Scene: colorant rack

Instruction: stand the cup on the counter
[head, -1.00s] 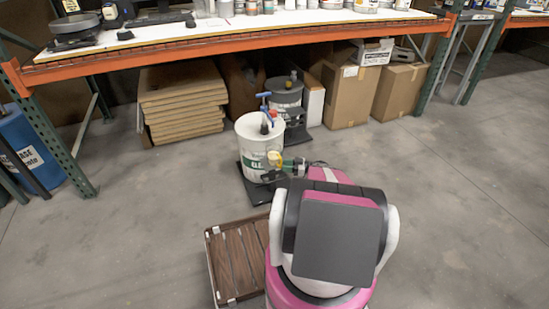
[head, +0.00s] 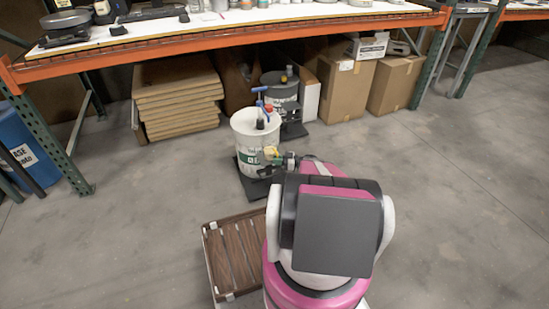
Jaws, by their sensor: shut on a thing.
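A small pale yellow cup (head: 270,153) is at the end of my arm, in front of the white bucket. It is tiny in the head view, and its exact tilt is unclear. My gripper (head: 275,157) is shut on the cup, well below counter height. The counter (head: 210,27) is the long white top above an orange beam at the back. My own body hides part of the arm.
A white bucket (head: 248,150) with tools in its top stands on a black base beside my gripper. A brown slatted platform (head: 237,255) lies near my base. Cardboard boxes (head: 345,90) sit under the counter. Cans line the counter's back; its front strip is mostly clear.

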